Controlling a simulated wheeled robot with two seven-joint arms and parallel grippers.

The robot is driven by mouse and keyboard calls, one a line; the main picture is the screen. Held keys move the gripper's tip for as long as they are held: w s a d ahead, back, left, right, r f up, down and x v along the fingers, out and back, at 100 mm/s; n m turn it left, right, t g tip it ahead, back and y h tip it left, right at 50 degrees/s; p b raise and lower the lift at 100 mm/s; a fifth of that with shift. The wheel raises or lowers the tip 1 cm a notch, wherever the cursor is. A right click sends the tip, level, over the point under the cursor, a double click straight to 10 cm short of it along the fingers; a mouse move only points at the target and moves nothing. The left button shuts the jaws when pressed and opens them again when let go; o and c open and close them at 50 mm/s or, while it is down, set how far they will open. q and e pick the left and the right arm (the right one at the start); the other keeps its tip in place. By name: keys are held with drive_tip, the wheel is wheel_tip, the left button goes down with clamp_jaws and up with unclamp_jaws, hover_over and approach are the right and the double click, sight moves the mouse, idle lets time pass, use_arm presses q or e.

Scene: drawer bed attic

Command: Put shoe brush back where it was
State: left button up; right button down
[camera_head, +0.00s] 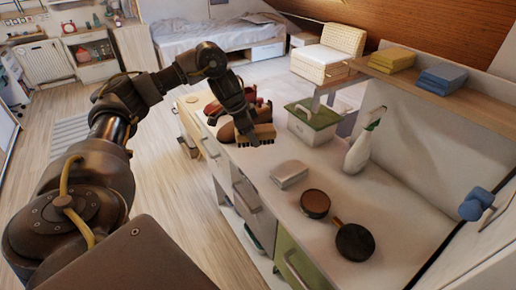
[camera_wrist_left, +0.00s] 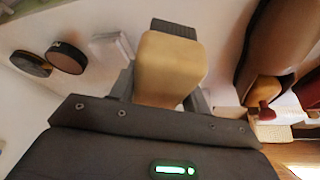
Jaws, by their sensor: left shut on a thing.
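The shoe brush (camera_head: 265,132) has a pale wooden back and dark bristles. My left gripper (camera_head: 250,137) is shut on it, over the far part of the white counter (camera_head: 387,205). In the head view its bristles face down; I cannot tell whether they touch the counter. In the left wrist view the brush's wooden back (camera_wrist_left: 170,68) sits between the fingers of my left gripper (camera_wrist_left: 165,88), with dark bristles at its far end. A brown shoe (camera_head: 227,132) is close beside the gripper, with reddish shoes (camera_head: 213,110) behind. My right gripper is not in view.
Two round dark tins (camera_head: 315,203) (camera_head: 355,241) and a small white box (camera_head: 289,173) lie nearer on the counter. A green-and-white box (camera_head: 312,124) and a spray bottle (camera_head: 360,152) stand right of the brush. A shelf (camera_head: 440,95) with folded cloths runs along the right.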

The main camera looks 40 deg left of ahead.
use_arm(q)
drive_tip(key=b, duration=0.1)
approach(262, 153)
drive_tip(key=shift+w+d+f, duration=0.1)
drive_tip(key=shift+d+f, duration=0.15)
drive_tip(key=shift+d, duration=0.25)
drive_tip(key=shift+w+d+f, duration=0.15)
drive_tip(key=shift+d+f, duration=0.05)
drive_tip(key=shift+d, duration=0.3)
drive_tip(key=shift+w+a+f, duration=0.2)
drive_tip(key=shift+w+f, duration=0.2)
drive_tip(key=shift+w, duration=0.05)
wheel_tip(262, 153, down, 3)
drive_tip(key=shift+w+a+f+p, duration=0.1)
drive_tip(key=shift+w+p, duration=0.1)
drive_tip(key=shift+p, duration=0.3)
drive_tip(key=shift+f, duration=0.2)
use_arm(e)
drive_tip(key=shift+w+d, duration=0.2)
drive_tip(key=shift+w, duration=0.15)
use_arm(q)
drive_tip(key=shift+f, duration=0.15)
drive_tip(key=o, duration=0.9)
